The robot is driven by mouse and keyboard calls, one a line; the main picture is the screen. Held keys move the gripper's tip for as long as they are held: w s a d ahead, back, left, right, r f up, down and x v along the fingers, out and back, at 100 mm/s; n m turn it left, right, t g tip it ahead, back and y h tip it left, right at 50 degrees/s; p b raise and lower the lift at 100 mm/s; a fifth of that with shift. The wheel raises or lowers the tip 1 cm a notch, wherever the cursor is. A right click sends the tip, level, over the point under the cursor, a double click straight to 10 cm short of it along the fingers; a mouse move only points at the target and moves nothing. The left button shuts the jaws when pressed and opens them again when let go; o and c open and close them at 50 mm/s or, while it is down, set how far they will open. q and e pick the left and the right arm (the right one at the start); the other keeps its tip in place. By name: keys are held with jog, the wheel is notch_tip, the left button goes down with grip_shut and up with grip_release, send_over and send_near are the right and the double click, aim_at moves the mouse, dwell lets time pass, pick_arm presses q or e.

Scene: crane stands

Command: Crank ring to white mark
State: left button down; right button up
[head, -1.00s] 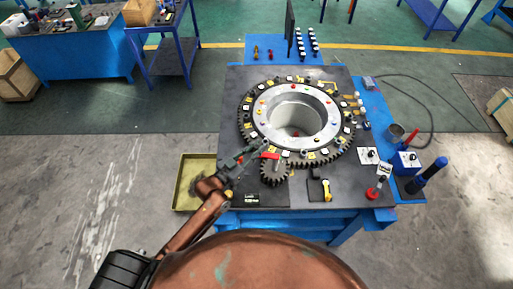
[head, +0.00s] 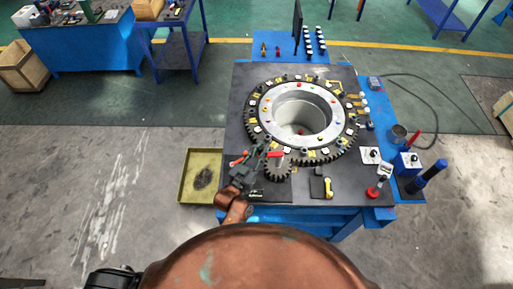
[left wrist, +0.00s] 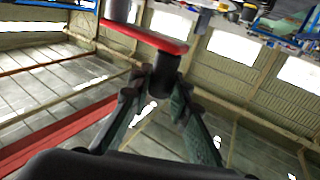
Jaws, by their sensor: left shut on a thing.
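The large ring (head: 262,102) is a pale metal ring with a dark toothed rim, lying flat on the bench. Its rim carries several white and yellow marks; I cannot tell which white mark the task means. A small dark pinion gear (head: 277,168) sits at the ring's near edge, with a red crank arm (head: 276,154) above it. My left gripper (head: 264,150) is at the left end of the crank. In the left wrist view, its fingers (left wrist: 163,85) are shut on the dark crank handle (left wrist: 163,66) beside the red bar. My right gripper is out of view.
A yellow tray (head: 187,179) stands left of the bench. Small switch boxes (head: 370,155), a red knob (head: 372,193) and a blue-black upright handle (head: 429,176) are at the right. A thin dark panel (head: 297,32) stands behind the ring.

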pick_arm(q)
jog(key=c, duration=1.8)
grip_release()
jog(key=shift+o, duration=0.2)
jog(key=v, duration=1.2)
jog(key=shift+c, duration=0.2)
